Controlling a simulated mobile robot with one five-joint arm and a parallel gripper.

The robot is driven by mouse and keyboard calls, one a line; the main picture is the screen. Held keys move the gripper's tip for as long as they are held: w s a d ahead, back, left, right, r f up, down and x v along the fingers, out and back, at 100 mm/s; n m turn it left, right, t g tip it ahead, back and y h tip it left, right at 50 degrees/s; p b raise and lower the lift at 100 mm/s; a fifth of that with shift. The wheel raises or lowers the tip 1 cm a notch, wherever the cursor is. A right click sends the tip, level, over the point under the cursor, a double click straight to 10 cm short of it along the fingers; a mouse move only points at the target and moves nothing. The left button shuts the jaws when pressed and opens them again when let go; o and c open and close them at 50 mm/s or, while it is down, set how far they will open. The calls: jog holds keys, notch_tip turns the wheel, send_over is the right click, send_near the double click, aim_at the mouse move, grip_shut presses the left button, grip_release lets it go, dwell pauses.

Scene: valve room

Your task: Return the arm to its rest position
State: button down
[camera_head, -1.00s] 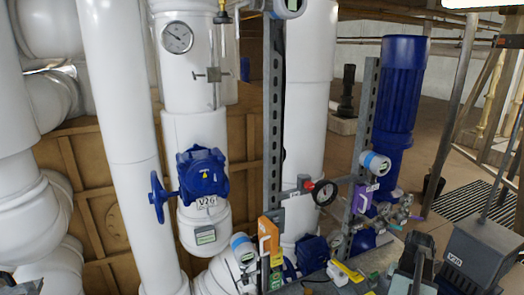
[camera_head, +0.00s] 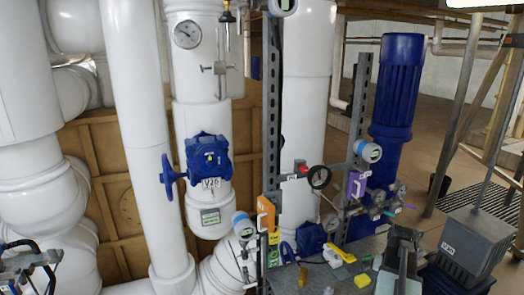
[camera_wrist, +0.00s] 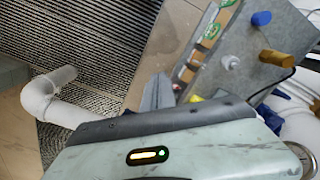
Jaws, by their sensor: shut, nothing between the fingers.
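My gripper (camera_wrist: 158,92) shows in the wrist view just beyond its pale grey-green housing. Its grey fingers are together, with nothing between them. Beyond the fingers, lower in the room, is a grey worktop (camera_wrist: 240,30) with several small things on it; the fingers look apart from it. In the head view, part of my arm (camera_head: 400,262) shows at the bottom right, in front of the bench. The fingertips cannot be made out there.
The cluttered bench (camera_head: 340,268) lies beside my arm, with a grey box (camera_head: 470,245) to its right. A blue motor (camera_head: 397,85) and a blue valve (camera_head: 208,160) on white pipes stand behind. The wrist view shows a white pipe elbow (camera_wrist: 42,98) and floor grating (camera_wrist: 90,45).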

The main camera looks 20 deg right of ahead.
jog(key=w+a+f+n+b, duration=0.3)
jog(key=w+a, duration=0.5)
jog(key=a, duration=0.5)
jog(key=w+a+f+n+b, duration=0.25)
jog(key=w+a, duration=0.55)
jog(key=a, duration=0.4)
jog(key=a+f+n+b, duration=0.2)
jog(key=a+n, duration=0.3)
jog(key=a, duration=1.6)
jog(key=shift+s+f+b, duration=0.3)
jog(key=shift+s+f, duration=0.1)
jog(key=shift+f, duration=0.1)
jog(key=c, duration=1.5)
grip_release()
jog(key=shift+d, duration=0.2)
jog(key=o, duration=0.5)
jog(key=shift+c, duration=0.2)
jog(key=c, duration=0.4)
jog(key=shift+o, duration=0.2)
jog(key=shift+a, duration=0.1)
